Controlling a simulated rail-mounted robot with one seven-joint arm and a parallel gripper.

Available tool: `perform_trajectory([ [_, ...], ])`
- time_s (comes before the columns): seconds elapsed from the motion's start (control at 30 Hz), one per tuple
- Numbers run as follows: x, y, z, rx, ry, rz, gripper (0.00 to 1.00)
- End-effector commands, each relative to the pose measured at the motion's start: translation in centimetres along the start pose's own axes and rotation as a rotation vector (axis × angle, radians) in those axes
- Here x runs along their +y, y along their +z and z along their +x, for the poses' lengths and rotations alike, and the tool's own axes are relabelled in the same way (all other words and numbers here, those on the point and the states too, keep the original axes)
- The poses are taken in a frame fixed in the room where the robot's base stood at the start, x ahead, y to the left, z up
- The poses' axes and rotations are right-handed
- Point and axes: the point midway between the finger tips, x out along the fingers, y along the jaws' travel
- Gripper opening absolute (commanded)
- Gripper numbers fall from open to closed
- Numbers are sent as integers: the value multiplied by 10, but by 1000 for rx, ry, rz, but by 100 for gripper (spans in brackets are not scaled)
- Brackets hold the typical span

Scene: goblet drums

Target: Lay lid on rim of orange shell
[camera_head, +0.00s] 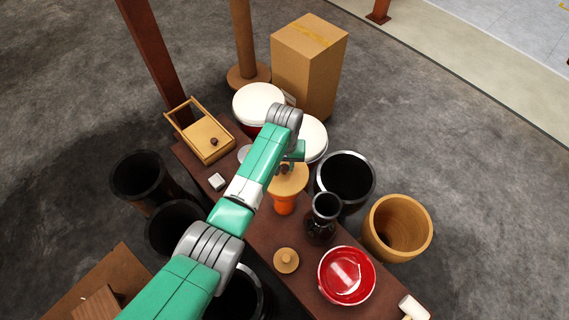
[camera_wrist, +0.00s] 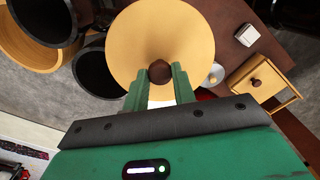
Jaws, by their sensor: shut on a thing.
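The lid (camera_head: 291,185) is a round, flat tan disc with a dark brown knob. My gripper (camera_head: 286,167) is shut on that knob. In the wrist view the knob sits between my two green fingertips (camera_wrist: 160,78), and the lid (camera_wrist: 160,35) spreads out beyond them. The orange shell (camera_head: 284,205) stands upright on the brown bench, directly below the lid in the head view. The lid hides the shell's rim, so I cannot tell whether they touch. The shell does not show in the wrist view.
Close by on the bench (camera_head: 262,232) stand a black goblet-shaped shell (camera_head: 322,222), a small tan knobbed disc (camera_head: 286,261) and a red bowl (camera_head: 346,275). A wooden box (camera_head: 205,135) sits at the far end. Large black shells (camera_head: 345,178) and a tan shell (camera_head: 398,226) flank the bench.

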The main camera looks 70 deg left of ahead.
Motion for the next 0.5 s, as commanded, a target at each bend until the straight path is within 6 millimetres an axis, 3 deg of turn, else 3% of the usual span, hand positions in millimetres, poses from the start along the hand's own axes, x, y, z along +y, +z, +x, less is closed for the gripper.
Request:
perform_trajectory([
  [0.03, 0, 0, 1, 0, 0, 0, 32],
  [0.1, 0, 0, 0, 0, 0, 0, 46],
  [0.13, 0, 0, 0, 0, 0, 0, 48],
  [0.37, 0, 0, 0, 0, 0, 0, 48],
  [0.5, 0, 0, -17, 2, 1, 1, 48],
])
